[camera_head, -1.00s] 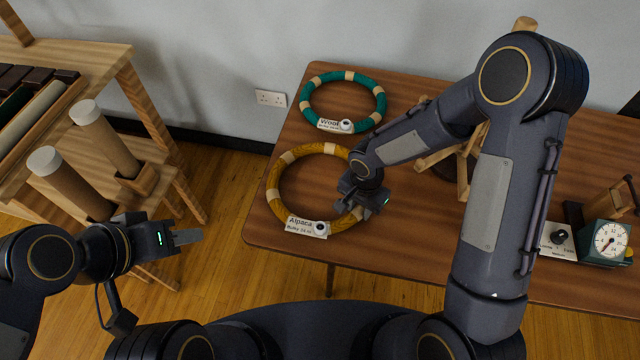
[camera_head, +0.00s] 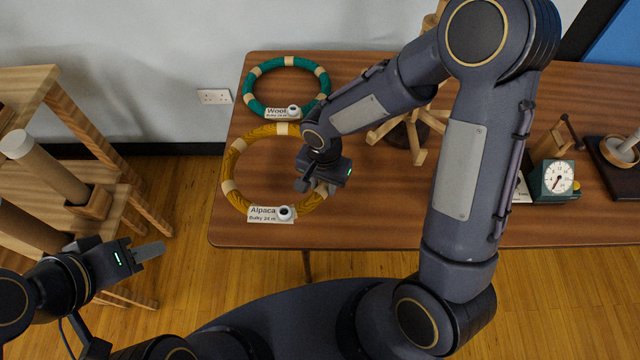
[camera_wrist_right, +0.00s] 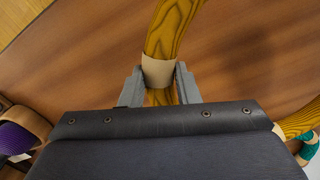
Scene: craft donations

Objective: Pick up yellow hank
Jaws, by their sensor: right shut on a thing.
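The yellow hank (camera_head: 232,165) is a ring with pale bands and lies on the table's left part, with a white "Alpaca" label (camera_head: 270,213) at its front edge. My right gripper (camera_head: 322,186) is at the ring's right side. In the right wrist view the two fingers (camera_wrist_right: 160,88) are shut on the yellow hank (camera_wrist_right: 172,32), on either side of it at a pale band. I cannot tell whether the ring is lifted off the table. My left gripper (camera_head: 150,251) is away from the table at the lower left, with nothing seen in it; its finger gap is not clear.
A green hank (camera_head: 252,98) with a "Wool" label (camera_head: 283,112) lies behind the yellow one. A wooden stand (camera_head: 400,135), a dial scale (camera_head: 553,180) and a spindle on a dark base (camera_head: 620,165) stand to the right. A wooden rack (camera_head: 120,190) is at the left.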

